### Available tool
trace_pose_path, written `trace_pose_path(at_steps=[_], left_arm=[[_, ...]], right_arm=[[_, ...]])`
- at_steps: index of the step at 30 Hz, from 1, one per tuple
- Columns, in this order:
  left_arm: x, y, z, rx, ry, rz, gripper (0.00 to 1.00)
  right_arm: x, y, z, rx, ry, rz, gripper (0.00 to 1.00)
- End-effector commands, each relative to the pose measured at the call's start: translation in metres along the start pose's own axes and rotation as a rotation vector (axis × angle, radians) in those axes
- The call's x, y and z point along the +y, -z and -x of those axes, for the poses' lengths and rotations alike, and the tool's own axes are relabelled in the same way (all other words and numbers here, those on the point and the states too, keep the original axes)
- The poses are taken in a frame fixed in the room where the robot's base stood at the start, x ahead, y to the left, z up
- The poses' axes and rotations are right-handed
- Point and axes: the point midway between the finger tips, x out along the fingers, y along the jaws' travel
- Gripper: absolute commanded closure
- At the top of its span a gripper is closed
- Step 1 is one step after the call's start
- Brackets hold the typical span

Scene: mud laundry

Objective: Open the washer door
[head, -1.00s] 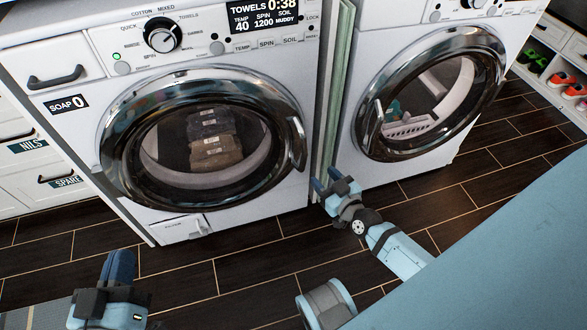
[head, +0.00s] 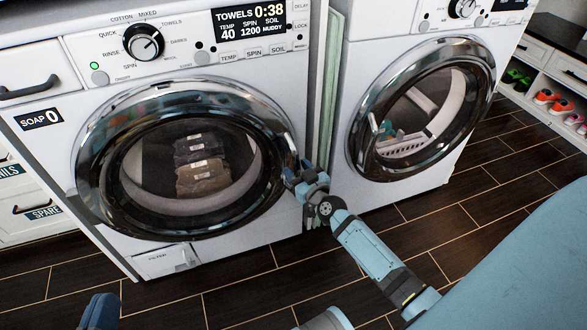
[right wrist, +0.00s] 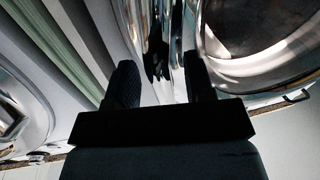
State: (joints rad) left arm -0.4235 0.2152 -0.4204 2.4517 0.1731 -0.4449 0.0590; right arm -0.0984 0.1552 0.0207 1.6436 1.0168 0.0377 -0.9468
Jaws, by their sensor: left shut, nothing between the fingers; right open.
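The left front-loading machine is the washer (head: 62,155), with a display reading TOWELS 0:38. Its round door (head: 180,215) has a chrome rim and is closed; folded bundles (head: 200,165) show behind the glass. The door handle is at the rim's right side, partly hidden by my right gripper (head: 300,178). That gripper is open at the rim's lower right. In the right wrist view its fingers (right wrist: 160,82) stand apart with chrome and a dark part between them; contact is unclear. My left gripper (head: 100,312) is shut and empty, low at the left, mostly cut off.
A second machine (head: 475,165) with a closed round door stands at the right, past a narrow gap with a pale green panel (head: 332,85). Drawers (head: 35,215) are at the left, a shoe shelf (head: 560,90) at the far right. The dark floor (head: 235,290) in front is clear.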

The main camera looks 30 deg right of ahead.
Motion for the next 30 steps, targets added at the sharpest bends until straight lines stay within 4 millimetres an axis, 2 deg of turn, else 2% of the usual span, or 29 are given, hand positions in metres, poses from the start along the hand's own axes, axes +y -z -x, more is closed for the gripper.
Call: trace_pose_path(at_steps=[1, 6, 15, 16, 22, 30], left_arm=[[-0.001, -0.004, 0.0, -0.007, -0.001, 0.0, 1.0], [-0.001, -0.008, 0.0, -0.026, -0.003, 0.0, 1.0], [-0.001, -0.009, 0.0, -0.03, -0.003, 0.001, 1.0], [-0.001, -0.009, 0.0, -0.03, -0.003, 0.001, 1.0], [-0.001, -0.009, 0.0, -0.03, -0.003, 0.001, 1.0], [-0.001, -0.007, 0.0, -0.027, -0.003, 0.001, 1.0]], right_arm=[[0.0, -0.002, -0.008, 0.0, -0.001, -0.001, 0.52], [0.0, -0.001, -0.02, -0.001, 0.0, 0.0, 0.52], [0.0, -0.001, -0.022, -0.002, 0.0, 0.0, 0.52], [0.0, -0.001, -0.022, -0.002, 0.0, 0.0, 0.54], [0.0, 0.0, -0.022, -0.001, 0.0, 0.0, 1.0], [0.0, 0.0, -0.021, -0.002, -0.002, 0.001, 1.0]])
